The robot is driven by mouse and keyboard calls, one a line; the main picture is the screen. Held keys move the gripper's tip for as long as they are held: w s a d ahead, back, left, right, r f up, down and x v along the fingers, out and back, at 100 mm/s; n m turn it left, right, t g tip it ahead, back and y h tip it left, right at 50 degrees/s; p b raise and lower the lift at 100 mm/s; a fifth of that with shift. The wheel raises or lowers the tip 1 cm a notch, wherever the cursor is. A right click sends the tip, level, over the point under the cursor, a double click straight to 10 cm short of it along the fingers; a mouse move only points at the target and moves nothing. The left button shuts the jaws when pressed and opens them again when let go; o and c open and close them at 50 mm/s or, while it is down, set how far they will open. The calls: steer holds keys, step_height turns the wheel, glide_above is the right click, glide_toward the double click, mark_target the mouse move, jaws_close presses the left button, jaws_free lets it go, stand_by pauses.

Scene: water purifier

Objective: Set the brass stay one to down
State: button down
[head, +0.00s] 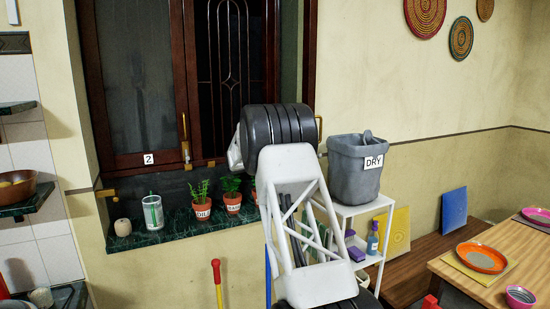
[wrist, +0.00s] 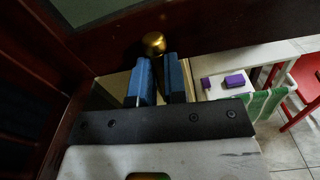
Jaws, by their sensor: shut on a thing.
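My gripper (wrist: 158,74) shows in the wrist view with its two blue fingers close together, shut on a brass stay (wrist: 154,43). The stay's rounded knob shows just beyond the fingertips, against the dark wooden window frame; the part between the fingers is mostly hidden. In the head view my arm covers the gripper and most of the right window side. A small brass piece (head: 319,128) shows just right of my arm at the frame's right edge. The left casement (head: 135,75) carries a label "2". No label "1" is visible.
A green marble sill (head: 160,236) holds a glass (head: 153,214) and herb pots (head: 202,202). A grey bin (head: 357,172) labelled DRY stands on a white rack (head: 345,210) right of my arm. A wooden table (head: 466,289) is at the lower right.

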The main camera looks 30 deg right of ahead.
steer(key=s+f+m, duration=0.4)
steer(key=f+m, duration=0.1)
steer(key=m, duration=1.1)
steer(key=shift+s+m, duration=0.25)
steer(key=shift+m, duration=0.05)
steer(key=c, duration=1.2)
jaws_free()
steer(key=shift+o, duration=0.2)
steer(key=shift+a, duration=0.1)
steer(key=a, duration=0.7)
steer(key=shift+a, duration=0.3)
